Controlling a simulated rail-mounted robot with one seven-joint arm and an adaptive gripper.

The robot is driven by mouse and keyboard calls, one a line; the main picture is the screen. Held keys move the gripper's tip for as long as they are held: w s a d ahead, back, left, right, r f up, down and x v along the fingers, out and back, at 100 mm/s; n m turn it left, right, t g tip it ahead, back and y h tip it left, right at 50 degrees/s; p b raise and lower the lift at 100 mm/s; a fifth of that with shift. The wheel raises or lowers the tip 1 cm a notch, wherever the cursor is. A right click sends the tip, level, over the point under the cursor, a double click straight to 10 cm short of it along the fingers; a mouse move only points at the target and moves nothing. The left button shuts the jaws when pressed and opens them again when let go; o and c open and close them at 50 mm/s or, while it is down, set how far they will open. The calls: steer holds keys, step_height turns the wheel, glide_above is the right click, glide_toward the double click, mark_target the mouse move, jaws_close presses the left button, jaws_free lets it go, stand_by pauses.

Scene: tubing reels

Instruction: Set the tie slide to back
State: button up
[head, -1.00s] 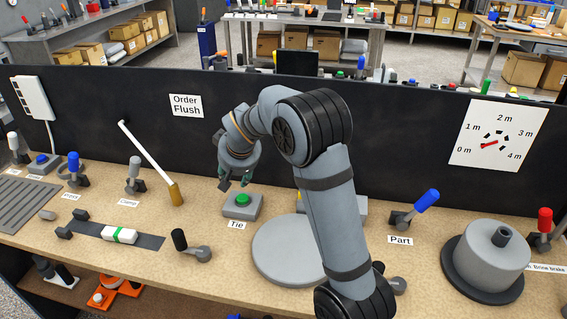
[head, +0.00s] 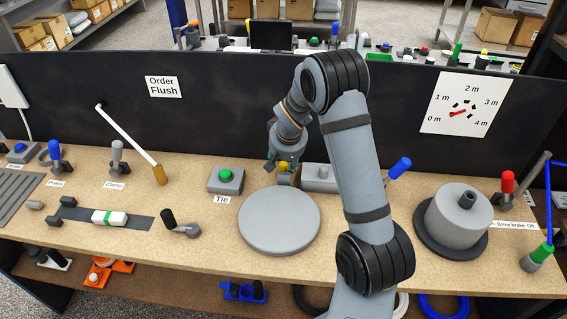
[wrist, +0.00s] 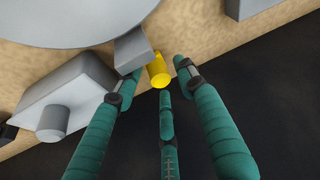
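A yellow knob (head: 284,166) stands on a small grey block at the back edge of the round grey disc; it also shows in the wrist view (wrist: 158,70). No label names the tie slide, and I cannot tell for sure that this knob is it. The "Tie" label (head: 221,200) lies below a grey box with a green button (head: 226,176). My gripper (head: 285,160) is low over the yellow knob. In the wrist view its green fingers (wrist: 157,76) are spread, with the knob between their tips; contact is unclear.
A grey box with a stub (head: 322,173) stands right of the knob. The round disc (head: 279,222) lies in front. A black panel (head: 220,120) rises behind. A blue-handled lever (head: 398,169) and a grey reel (head: 459,215) are further right.

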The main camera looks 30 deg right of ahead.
steer(key=shift+w+f, duration=0.1)
steer(key=shift+f, duration=0.25)
steer(key=shift+c, duration=0.4)
jaws_close()
steer(key=shift+w+r, duration=0.1)
